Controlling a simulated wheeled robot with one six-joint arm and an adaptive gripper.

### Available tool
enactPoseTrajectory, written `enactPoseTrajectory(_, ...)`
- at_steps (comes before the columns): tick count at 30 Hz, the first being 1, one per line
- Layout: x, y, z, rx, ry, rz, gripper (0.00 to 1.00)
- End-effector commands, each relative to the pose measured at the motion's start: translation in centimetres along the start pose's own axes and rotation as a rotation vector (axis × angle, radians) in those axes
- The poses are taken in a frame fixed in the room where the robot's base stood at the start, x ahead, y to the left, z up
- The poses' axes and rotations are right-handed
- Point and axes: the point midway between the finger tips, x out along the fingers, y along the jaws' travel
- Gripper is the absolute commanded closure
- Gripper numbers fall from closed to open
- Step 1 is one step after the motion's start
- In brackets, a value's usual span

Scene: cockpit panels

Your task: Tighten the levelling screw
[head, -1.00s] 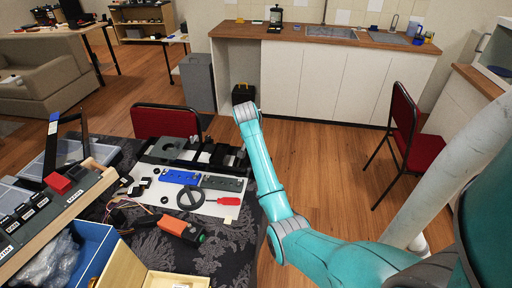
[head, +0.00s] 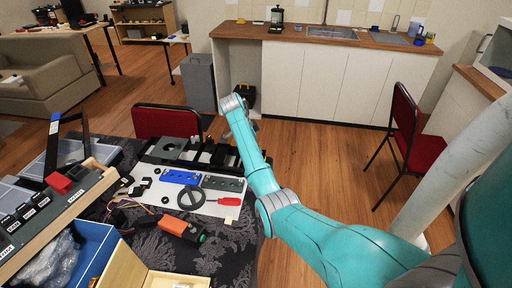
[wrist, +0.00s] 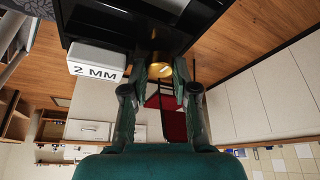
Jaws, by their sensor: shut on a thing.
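A brass, round-headed levelling screw (wrist: 160,66) sits at the edge of a black unit (wrist: 125,22) in the wrist view. My gripper (wrist: 160,75) has its two dark fingers on either side of the screw head, and they are closed on it. The fingertips cover the sides of the head. In the head view my arm reaches over the far right of the table, and its wrist end hides the gripper and the screw.
A white block marked "2 MM" (wrist: 97,62) is beside the screw. In the head view, the table holds a red screwdriver (head: 229,201), a blue part (head: 181,177) and an orange tool (head: 182,229). A red chair (head: 166,121) stands behind the table.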

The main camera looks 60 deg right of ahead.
Motion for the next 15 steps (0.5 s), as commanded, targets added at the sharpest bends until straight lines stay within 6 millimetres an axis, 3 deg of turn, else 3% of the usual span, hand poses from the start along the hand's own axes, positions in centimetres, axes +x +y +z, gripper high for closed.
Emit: enactPoseTrajectory(15,-0.02,-0.1,0.05,0.143,-0.002,0.059,1.0)
